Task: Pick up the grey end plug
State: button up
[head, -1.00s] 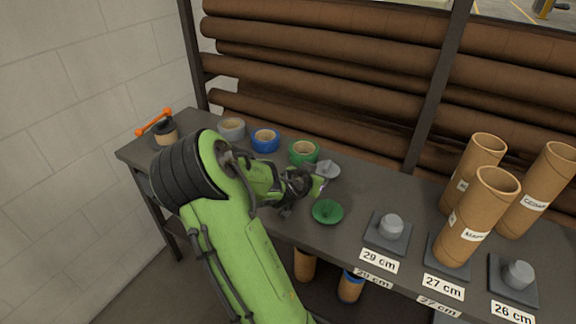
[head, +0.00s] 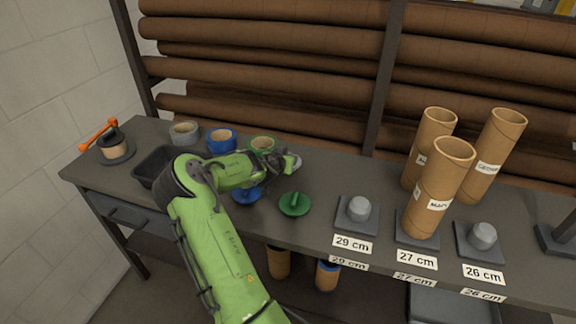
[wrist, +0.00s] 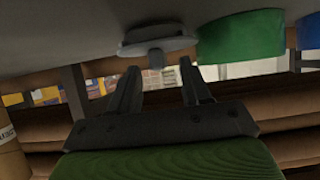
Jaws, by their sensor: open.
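The grey end plug (head: 293,160) lies on the dark bench beside the green tape roll, partly hidden by my gripper in the head view. In the wrist view, where the bench appears at the top, the grey end plug (wrist: 157,43) shows as a flat flange with a short stem. My gripper (wrist: 160,68) is open and empty; its two fingers appear either side of the stem, with gaps showing. In the head view my gripper (head: 283,163) is low over the bench beside the plug. I cannot tell whether it touches the plug.
A green tape roll (head: 262,144) stands close to the plug. A green plug (head: 294,204) and a blue plug (head: 246,194) lie nearer the front. A black tray (head: 152,165) is left of my arm. Cardboard tubes (head: 440,190) stand at the right.

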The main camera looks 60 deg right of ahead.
jog(key=shift+w+d+f, duration=0.1)
jog(key=shift+d+f, duration=0.2)
jog(key=shift+d, duration=0.1)
jog(key=shift+r, duration=0.15)
grip_shut()
